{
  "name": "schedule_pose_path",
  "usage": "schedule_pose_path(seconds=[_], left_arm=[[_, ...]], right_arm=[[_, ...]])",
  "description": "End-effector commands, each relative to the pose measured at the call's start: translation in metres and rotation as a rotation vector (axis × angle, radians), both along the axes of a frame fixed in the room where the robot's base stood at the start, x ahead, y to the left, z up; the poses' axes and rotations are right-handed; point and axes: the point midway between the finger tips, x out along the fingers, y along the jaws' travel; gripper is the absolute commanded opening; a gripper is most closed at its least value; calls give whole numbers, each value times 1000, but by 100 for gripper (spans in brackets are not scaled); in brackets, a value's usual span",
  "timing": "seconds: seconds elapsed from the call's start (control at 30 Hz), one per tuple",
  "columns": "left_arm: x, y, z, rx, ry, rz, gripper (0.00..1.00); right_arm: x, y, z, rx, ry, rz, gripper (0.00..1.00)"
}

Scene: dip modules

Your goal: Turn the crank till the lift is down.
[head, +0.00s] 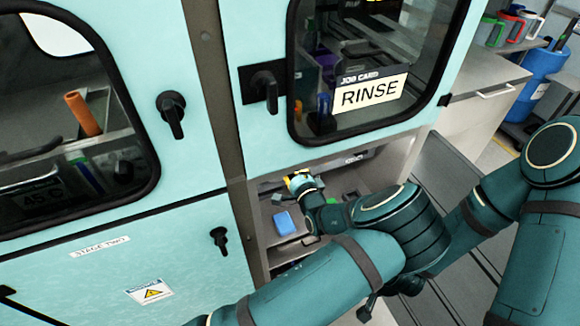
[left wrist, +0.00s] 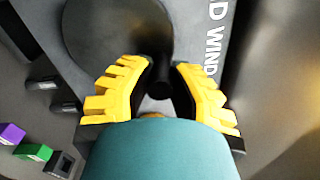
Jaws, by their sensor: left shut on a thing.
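My left gripper (head: 300,184), with yellow fingers, reaches into the open bay below the right-hand window. In the left wrist view its fingers (left wrist: 160,70) are on either side of the crank's short dark knob (left wrist: 159,86), shut on it. The knob stands out from a large dark round disc (left wrist: 112,28) on a grey panel with partly hidden white lettering ending in "D WIND". In the head view the crank is too small and covered to make out. I cannot pick out the lift for sure.
A blue block (head: 284,223) sits in the bay left of my arm. Purple (left wrist: 12,134) and green (left wrist: 34,152) pieces show at the left of the wrist view. A "RINSE" job card (head: 371,93) is on the window above. A closed panel (head: 110,262) flanks the bay on the left.

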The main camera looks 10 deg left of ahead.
Motion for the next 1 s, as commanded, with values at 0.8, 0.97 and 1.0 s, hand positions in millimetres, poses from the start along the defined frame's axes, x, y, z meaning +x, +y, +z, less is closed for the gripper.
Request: schedule_pose_path(seconds=[0.8, 0.97, 1.0], left_arm=[[0, 0, 0, 9, 6, 0, 52], [-5, -5, 0, 9, 7, -2, 52], [-8, -7, 0, 9, 7, -2, 52]], right_arm=[[0, 0, 0, 0, 0, 0, 0], [0, 0, 0, 0, 0, 0, 0], [0, 0, 0, 0, 0, 0, 0]])
